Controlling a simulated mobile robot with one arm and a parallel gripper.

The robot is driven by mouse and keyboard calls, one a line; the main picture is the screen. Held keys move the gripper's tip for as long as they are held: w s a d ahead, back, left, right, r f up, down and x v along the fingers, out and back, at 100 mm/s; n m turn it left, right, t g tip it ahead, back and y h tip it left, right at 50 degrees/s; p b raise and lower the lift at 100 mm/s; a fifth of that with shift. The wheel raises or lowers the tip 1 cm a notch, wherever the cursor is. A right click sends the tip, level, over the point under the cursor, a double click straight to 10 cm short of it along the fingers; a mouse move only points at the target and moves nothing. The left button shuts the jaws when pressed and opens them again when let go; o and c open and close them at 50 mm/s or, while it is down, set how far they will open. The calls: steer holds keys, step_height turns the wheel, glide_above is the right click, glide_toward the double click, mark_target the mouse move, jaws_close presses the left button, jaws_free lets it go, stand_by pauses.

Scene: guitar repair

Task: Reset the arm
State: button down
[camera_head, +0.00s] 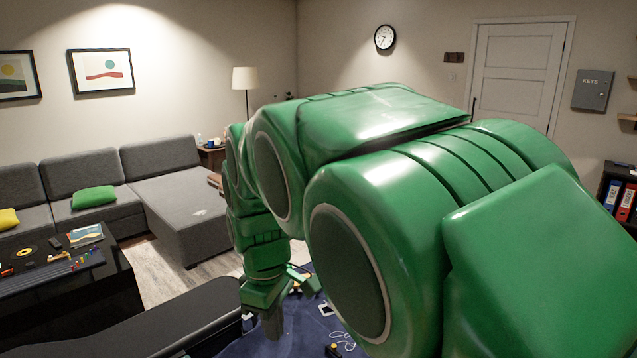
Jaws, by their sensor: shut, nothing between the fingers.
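My green arm fills the centre and right of the head view, its large links folded close to the camera. Its far end hangs down near the middle, and my gripper (273,322) points downward there, over a dark blue surface (290,345). The fingers look shut and small, with nothing seen between them. The arm hides much of the room behind it and most of the blue surface.
Small items, including a white cable (344,338), lie on the blue surface. A black table (125,275) with loose items stands at left, before a grey sofa (172,185). A black padded surface (165,325) is at lower left. A closed door (517,75) is at the back.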

steer(key=s+d+m, duration=0.6)
steer(key=s+d, duration=0.2)
steer(key=d, duration=0.6)
steer(key=s+d+f+m, duration=0.2)
steer(key=s+d+m, duration=0.2)
steer(key=s, duration=0.3)
steer(key=s+d+f+m+g, duration=0.1)
steer(key=s+d+m, duration=0.3)
steer(key=s, duration=0.4)
steer(key=shift+d+f+y, duration=0.3)
steer(key=shift+d+f, duration=0.15)
steer(key=shift+f, duration=0.15)
steer(key=c, duration=1.8)
jaws_free()
steer(key=shift+s, duration=0.1)
